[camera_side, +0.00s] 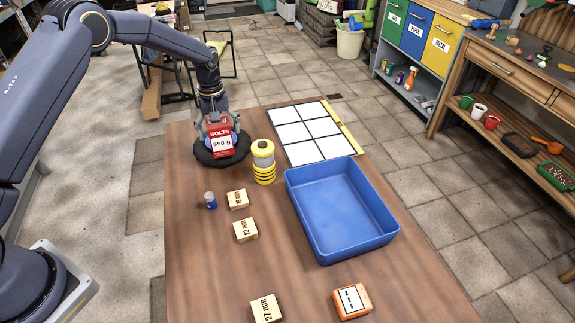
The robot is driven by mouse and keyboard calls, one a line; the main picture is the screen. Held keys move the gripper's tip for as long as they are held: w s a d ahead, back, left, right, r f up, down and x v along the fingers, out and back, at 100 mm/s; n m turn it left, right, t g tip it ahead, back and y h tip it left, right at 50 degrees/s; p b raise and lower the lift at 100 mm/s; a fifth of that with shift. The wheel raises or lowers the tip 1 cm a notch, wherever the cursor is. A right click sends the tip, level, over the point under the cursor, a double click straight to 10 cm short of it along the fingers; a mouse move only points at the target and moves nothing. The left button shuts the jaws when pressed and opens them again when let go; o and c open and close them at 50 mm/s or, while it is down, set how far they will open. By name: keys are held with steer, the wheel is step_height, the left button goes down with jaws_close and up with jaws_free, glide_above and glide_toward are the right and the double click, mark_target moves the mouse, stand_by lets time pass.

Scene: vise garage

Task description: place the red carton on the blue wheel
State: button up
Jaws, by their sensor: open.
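The red carton (221,132) is labelled "BOLTS 950 g" and stands upright at the far left of the table. It stands on or just over a black-rimmed wheel (209,158); a little blue shows at the wheel's middle, beside the carton. The carton hides most of the wheel's centre, so I cannot tell whether they touch. My gripper (217,122) is at the carton, pointing down, with its fingers open around or just behind it. The carton hides part of the fingers.
A yellow and grey cylinder (263,162) stands just right of the wheel. A blue tray (376,240), a white grid board (303,130), wooden blocks (245,230), a small blue-capped item (210,200) and an orange device (351,300) are on the table (200,270). The front left is clear.

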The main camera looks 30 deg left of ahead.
step_height(320, 180, up, 13)
steer(key=shift+s+f, duration=0.1)
steer(key=s+d+r+m+t, duration=0.3)
steer(key=s+r+m, duration=0.2)
steer(key=s+r, duration=1.2)
steer(key=s+f+m+t, duration=0.1)
steer(key=s+f+m, duration=0.1)
steer(key=s, duration=0.6)
steer(key=s+f+m+t, duration=0.1)
steer(key=s+f+m, duration=0.1)
steer(key=s, duration=0.6)
steer(key=shift+d+f+t, duration=0.3)
steer(key=shift+f, duration=0.3)
